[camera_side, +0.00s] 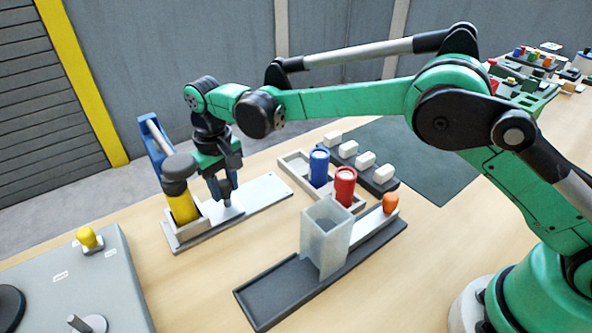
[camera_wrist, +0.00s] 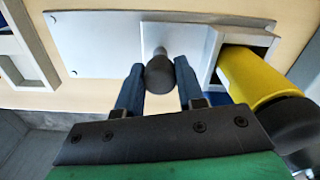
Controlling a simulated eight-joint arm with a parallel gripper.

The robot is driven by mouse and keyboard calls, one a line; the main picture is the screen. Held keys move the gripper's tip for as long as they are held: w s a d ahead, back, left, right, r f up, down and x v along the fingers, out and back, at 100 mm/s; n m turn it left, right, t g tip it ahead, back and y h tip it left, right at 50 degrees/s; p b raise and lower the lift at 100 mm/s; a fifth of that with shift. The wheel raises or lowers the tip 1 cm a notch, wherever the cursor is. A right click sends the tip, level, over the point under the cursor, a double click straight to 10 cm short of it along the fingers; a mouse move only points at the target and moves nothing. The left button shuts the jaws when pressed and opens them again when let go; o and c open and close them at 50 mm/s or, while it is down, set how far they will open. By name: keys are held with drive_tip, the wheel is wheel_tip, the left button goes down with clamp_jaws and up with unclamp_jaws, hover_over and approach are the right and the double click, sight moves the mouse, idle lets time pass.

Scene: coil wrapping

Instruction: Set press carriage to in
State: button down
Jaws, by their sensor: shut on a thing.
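The press carriage is a light grey open box (camera_side: 187,232) holding a yellow cylinder (camera_side: 181,207). It stands at the left end of a pale flat plate (camera_side: 262,192), under the dark press head (camera_side: 179,167) on a blue frame (camera_side: 155,137). In the wrist view the box (camera_wrist: 214,48) is at the right, with the yellow cylinder (camera_wrist: 248,76) in it. A dark round knob (camera_wrist: 159,74) on a short grey bar stands beside the box. My gripper (camera_side: 224,196) points down at the plate. In the wrist view its blue fingers are shut on the knob.
A translucent bin (camera_side: 325,238) stands on a dark tray (camera_side: 262,300) to the right. Blue (camera_side: 319,168) and red (camera_side: 345,187) cylinders stand in a pale rack behind it. A grey panel with a yellow knob (camera_side: 88,237) is at the front left.

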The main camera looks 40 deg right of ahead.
drive_tip(key=shift+a, duration=0.35)
drive_tip(key=c, duration=0.5)
unclamp_jaws()
drive_tip(key=shift+c, duration=0.2)
drive_tip(key=shift+d+r, duration=0.1)
drive_tip(key=shift+r, duration=0.1)
wheel_tip(320, 180, up, 5)
drive_tip(key=shift+r, duration=0.15)
